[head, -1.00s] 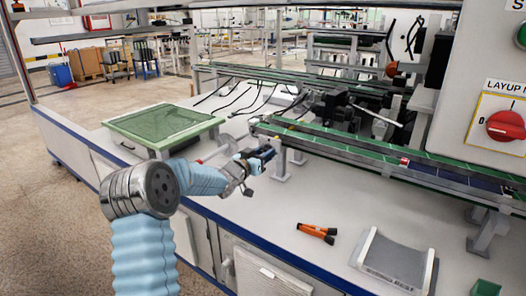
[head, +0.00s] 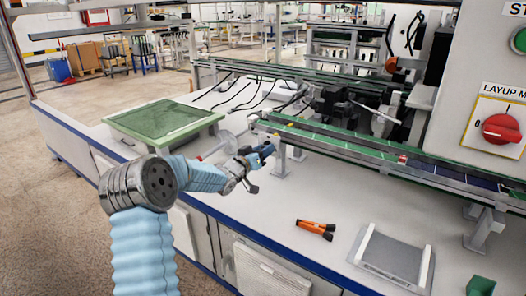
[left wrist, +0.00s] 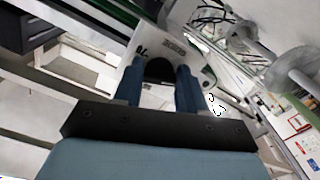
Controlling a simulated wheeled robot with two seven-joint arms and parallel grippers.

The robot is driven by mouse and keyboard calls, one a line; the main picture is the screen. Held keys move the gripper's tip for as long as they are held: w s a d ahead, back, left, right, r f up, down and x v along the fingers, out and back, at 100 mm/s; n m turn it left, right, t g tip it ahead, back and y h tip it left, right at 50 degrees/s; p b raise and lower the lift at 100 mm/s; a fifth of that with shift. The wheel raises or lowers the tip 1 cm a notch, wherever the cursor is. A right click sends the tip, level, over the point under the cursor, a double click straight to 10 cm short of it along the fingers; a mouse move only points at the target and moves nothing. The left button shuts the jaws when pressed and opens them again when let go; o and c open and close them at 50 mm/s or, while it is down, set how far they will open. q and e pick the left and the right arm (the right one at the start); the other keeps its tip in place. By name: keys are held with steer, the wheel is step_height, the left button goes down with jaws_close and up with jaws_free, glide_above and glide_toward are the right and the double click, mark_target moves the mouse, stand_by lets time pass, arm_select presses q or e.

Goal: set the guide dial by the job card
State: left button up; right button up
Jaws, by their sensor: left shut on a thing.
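My left gripper (head: 262,153) is at the front end of the green-topped rail, above the white bench. In the left wrist view its two blue fingers (left wrist: 158,88) stand on either side of a dark rounded knob, which looks like the guide dial (left wrist: 158,68), and are shut on it. The dial's pointer and setting are hidden. In the head view the gripper covers the dial. I cannot pick out the job card for sure. My right gripper is not in view.
A red rotary switch (head: 502,128) is on the grey cabinet at right. The bench front between gripper and pliers is clear.

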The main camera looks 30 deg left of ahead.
arm_select(q)
steer(key=o, duration=1.1)
steer(key=shift+c, duration=0.2)
steer(key=s+a+b, duration=0.1)
steer(key=s, duration=1.3)
steer(key=shift+b, duration=0.4)
steer(key=shift+f, duration=0.1)
